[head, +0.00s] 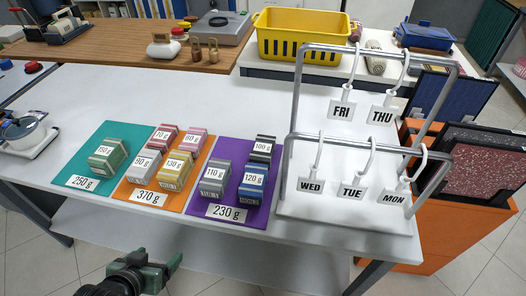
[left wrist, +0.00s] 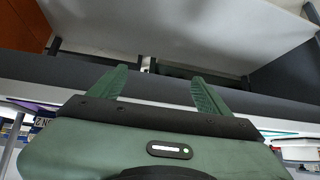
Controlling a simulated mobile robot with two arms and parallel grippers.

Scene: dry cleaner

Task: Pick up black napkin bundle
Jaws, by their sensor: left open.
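The black napkin bundle (head: 262,150) is a small block with a dark top and a white label that seems to read 100 g. It sits at the back right of the purple mat (head: 217,153), behind a blue bundle (head: 252,184) and right of a grey bundle (head: 215,180). My left gripper (head: 157,262) is open and empty in front of the table's near edge, well away from the bundle. In the left wrist view, its two green fingers (left wrist: 160,82) stand apart with nothing between them. The bundle is not seen there. My right gripper is not in view.
An orange mat (head: 122,192) with several bundles and a teal mat (head: 128,133) with a green bundle (head: 108,157) lie to the left. A metal rack (head: 291,100) with hanging day tags stands close on the right. The white table (head: 120,88) is clear behind the mats.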

